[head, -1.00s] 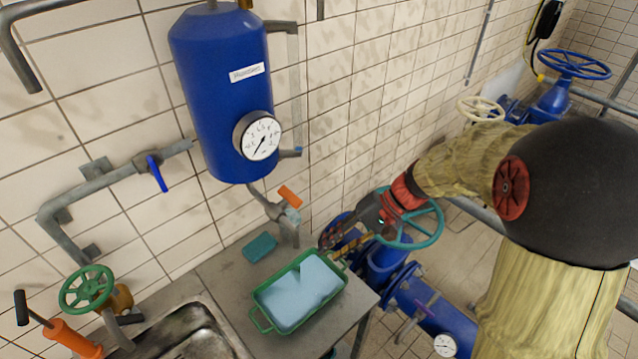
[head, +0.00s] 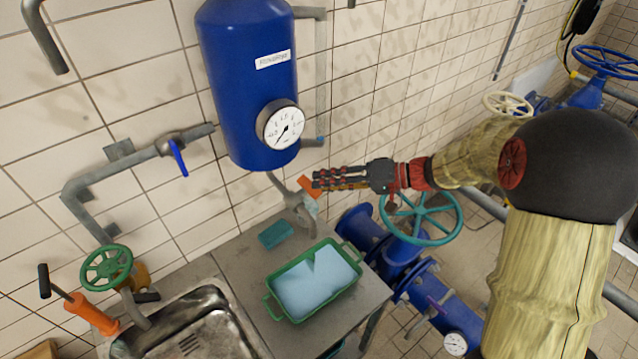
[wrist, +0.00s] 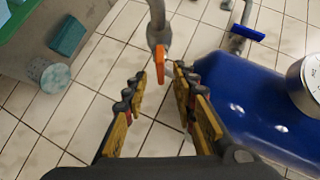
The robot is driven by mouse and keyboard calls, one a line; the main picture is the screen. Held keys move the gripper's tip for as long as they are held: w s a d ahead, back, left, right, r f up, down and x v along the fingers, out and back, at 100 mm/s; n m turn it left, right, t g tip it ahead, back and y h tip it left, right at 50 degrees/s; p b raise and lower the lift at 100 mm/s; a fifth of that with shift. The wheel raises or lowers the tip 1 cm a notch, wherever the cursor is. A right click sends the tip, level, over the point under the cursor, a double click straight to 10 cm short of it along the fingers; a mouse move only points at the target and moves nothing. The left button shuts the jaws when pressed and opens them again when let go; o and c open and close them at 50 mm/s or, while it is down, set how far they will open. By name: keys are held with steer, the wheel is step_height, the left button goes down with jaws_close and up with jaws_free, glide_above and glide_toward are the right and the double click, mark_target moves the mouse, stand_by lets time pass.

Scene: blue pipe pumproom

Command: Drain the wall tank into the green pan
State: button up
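The blue wall tank (head: 248,95) has a label and a round gauge (head: 281,125). A thin pipe runs from its bottom to a drain tap (head: 299,208) with an orange lever (head: 309,187). The green pan (head: 270,308) sits on the metal counter below, with a light blue surface inside. My gripper (head: 318,182) is at the orange lever, partly covering it. In the wrist view, my gripper (wrist: 159,76) is open, fingers apart, with the orange lever (wrist: 160,63) between or just beyond the fingertips. I cannot tell if they touch. The tank (wrist: 250,105) is close beside the right finger.
A teal sponge (head: 276,235) lies on the counter behind the pan. A sink (head: 190,325) is to the left. A blue-levered valve (head: 178,157) is on the left wall pipe. A teal handwheel (head: 421,217) and blue pipes stand below my arm.

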mark_target(309, 187)
steer(key=shift+x, duration=1.1)
steer(key=shift+c, duration=1.1)
steer(key=c, duration=0.4)
jaws_close()
